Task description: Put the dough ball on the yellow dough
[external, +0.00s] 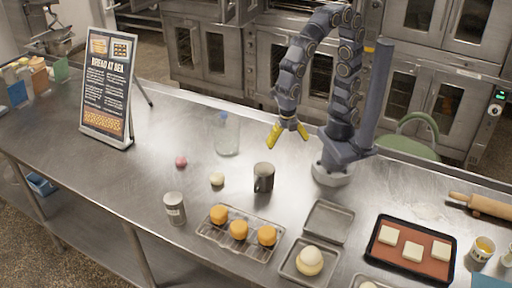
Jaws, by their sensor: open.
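A whitish dough ball (311,254) sits in a small square metal tray at the front centre. It appears to rest on top of a wider, flatter yellow dough (307,269), which shows as a yellowish rim below it. The contact between the two is too small to see clearly. My gripper (288,138) has two yellow fingers spread apart with nothing between them. It hangs above the back part of the steel table, well behind and above the dough, and touches nothing.
A rack (208,231) of orange buns and a dark mug (263,178) stand left of the dough. An empty tray (328,222) lies behind it. A black tray (376,255) with pale squares is right. A glass bottle (227,138) stands near my gripper.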

